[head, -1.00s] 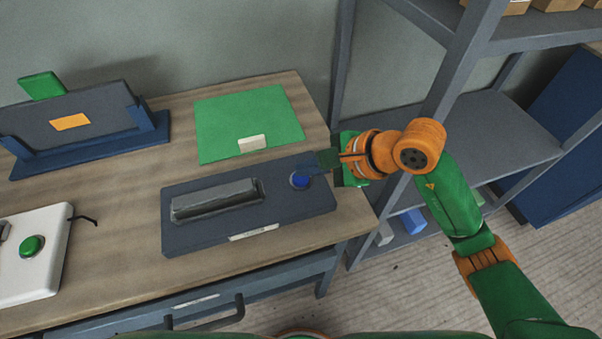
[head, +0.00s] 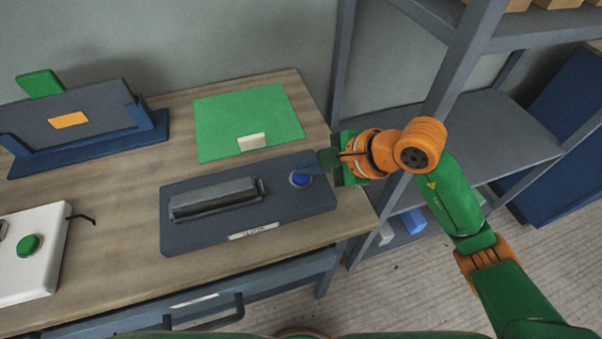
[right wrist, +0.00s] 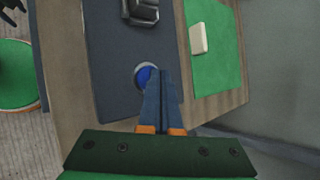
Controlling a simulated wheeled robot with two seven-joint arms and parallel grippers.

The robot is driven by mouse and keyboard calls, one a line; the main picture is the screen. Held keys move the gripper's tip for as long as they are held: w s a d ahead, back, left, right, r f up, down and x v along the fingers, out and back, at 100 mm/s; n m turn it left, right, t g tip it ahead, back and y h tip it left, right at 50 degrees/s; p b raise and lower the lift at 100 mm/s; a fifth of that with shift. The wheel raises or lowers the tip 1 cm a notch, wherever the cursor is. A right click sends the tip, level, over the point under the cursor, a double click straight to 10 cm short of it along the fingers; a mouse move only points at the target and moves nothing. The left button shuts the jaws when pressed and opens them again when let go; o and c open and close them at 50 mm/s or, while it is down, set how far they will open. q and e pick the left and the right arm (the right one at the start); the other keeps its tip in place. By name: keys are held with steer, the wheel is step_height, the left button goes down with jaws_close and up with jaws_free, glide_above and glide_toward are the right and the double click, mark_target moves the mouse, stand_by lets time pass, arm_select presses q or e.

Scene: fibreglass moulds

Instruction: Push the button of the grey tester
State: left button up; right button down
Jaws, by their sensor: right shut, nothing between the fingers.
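The grey tester (head: 200,238) lies on the wooden bench, with a long raised grey part (head: 215,199) and a label on its front edge. Its round blue button (head: 300,179) sits in a pale ring at the tester's right end. My right gripper (head: 313,170) is shut and empty, its fingertips just beside and over the button. In the right wrist view the shut fingers (right wrist: 160,80) partly cover the blue button (right wrist: 145,76). I cannot tell whether they touch it. My left gripper is not in view.
A green mat (head: 225,115) with a pale block (head: 251,142) lies behind the tester. A white box with a green button (head: 28,245) is at left, a blue stand (head: 95,150) behind it. A grey shelf rack (head: 480,135) stands right of the bench.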

mark_target(307, 177)
steer(key=shift+f, duration=0.35)
steer(key=shift+r, duration=0.5)
step_height(307, 177, up, 6)
steer(key=p, duration=0.4)
steer(key=shift+r, duration=0.1)
